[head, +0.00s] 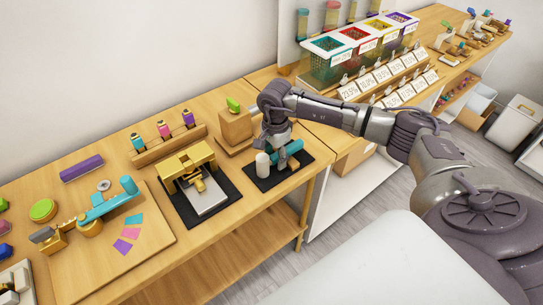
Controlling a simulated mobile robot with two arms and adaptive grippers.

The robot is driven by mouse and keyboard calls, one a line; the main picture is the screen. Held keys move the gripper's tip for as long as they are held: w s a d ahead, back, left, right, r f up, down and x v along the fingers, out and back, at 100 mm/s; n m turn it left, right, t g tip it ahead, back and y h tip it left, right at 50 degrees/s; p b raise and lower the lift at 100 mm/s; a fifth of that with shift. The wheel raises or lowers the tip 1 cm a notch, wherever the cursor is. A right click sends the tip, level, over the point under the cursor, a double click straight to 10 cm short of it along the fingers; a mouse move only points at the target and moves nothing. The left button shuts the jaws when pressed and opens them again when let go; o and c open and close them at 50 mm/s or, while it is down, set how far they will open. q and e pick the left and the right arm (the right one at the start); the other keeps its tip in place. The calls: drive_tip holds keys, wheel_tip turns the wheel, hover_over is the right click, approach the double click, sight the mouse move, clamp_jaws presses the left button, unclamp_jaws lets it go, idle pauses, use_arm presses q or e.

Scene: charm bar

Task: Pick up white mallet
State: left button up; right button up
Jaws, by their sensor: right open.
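A white upright cylinder (262,164), which looks like the white mallet, stands on a small black mat (262,186) near the table's front edge. A teal cylinder (291,150) lies on the same mat just right of it. My right gripper (273,142) points down from above, just behind the white cylinder and beside the teal one. It is open, and its fingers are small and partly hidden. I cannot tell whether it touches either piece. My left gripper is out of view.
A wooden block (235,128) with a green piece stands behind the mat. A gold press (190,163) on a black mat is to the left. Colored baskets (322,68) and price cards (380,76) stand to the right, beyond my right arm.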

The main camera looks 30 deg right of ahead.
sight(275, 155)
drive_tip(key=shift+f, duration=0.1)
drive_tip(key=shift+c, duration=0.3)
clamp_jaws()
drive_tip(key=shift+r+b, duration=0.3)
drive_tip(key=shift+r, duration=0.2)
wheel_tip(275, 155, up, 2)
drive_tip(key=shift+w+r+b, duration=0.1)
drive_tip(key=shift+r+b, duration=0.15)
drive_tip(key=shift+b, duration=0.35)
drive_tip(key=s+d+r+b, duration=0.3)
drive_tip(key=s+d+r, duration=0.3)
drive_tip(key=s, duration=0.4)
drive_tip(key=shift+s+r, duration=0.15)
drive_tip(key=shift+r, duration=0.65)
